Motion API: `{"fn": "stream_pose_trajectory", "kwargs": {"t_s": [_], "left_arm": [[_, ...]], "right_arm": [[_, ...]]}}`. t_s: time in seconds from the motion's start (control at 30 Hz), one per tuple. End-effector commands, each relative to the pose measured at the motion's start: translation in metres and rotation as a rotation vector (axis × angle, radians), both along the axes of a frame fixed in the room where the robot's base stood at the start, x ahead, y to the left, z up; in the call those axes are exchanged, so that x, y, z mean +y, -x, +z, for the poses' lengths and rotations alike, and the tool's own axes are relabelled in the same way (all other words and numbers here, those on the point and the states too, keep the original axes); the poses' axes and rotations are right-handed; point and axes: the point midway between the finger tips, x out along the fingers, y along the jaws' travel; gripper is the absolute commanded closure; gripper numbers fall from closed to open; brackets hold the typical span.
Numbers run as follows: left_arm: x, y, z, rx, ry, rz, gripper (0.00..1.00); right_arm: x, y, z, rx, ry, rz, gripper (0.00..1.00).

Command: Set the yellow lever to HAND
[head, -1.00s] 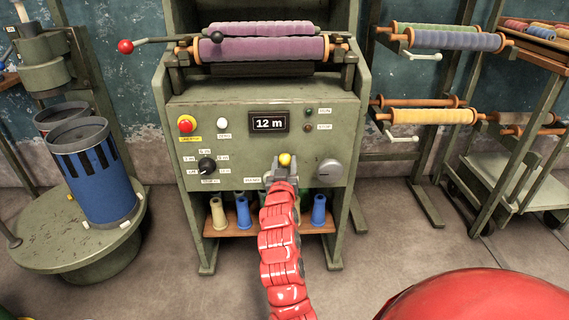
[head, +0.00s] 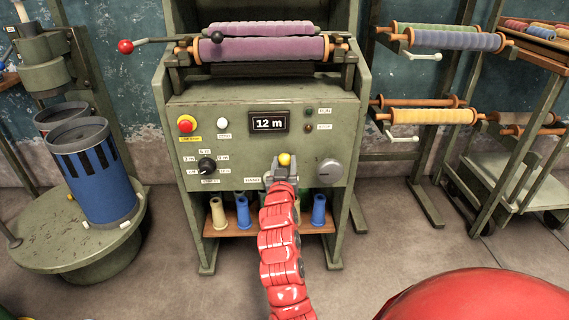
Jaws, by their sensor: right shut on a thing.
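The yellow lever (head: 285,158) shows as a round yellow knob low on the green machine's front panel (head: 215,143), between the black selector and the grey dial. My right gripper (head: 281,168) is at the lever, its grey fingers just below the yellow knob and shut on the lever. The gripper and red arm hide the lever's lower part and any label right behind it. A small white label left of the gripper is too small to read surely, so I cannot tell which position the lever is in. My left gripper is not in view.
The panel also carries a red button (head: 186,124), a white button (head: 222,123), a "12 m" display (head: 269,122), a black selector (head: 207,166) and a grey dial (head: 329,172). Thread cones stand on a shelf (head: 240,229) below. A blue drum (head: 93,172) stands left.

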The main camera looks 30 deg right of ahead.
Motion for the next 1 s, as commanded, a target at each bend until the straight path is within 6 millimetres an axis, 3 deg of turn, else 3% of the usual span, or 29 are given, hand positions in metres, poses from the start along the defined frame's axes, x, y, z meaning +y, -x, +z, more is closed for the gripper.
{"fn": "stream_pose_trajectory", "kwargs": {"t_s": [0.37, 1.0], "left_arm": [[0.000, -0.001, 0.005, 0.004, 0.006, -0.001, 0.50], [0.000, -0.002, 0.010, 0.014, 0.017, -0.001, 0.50]], "right_arm": [[0.015, -0.009, 0.005, 0.090, 0.142, 0.002, 1.00], [0.060, -0.036, 0.004, 0.368, 0.601, 0.002, 1.00]]}}
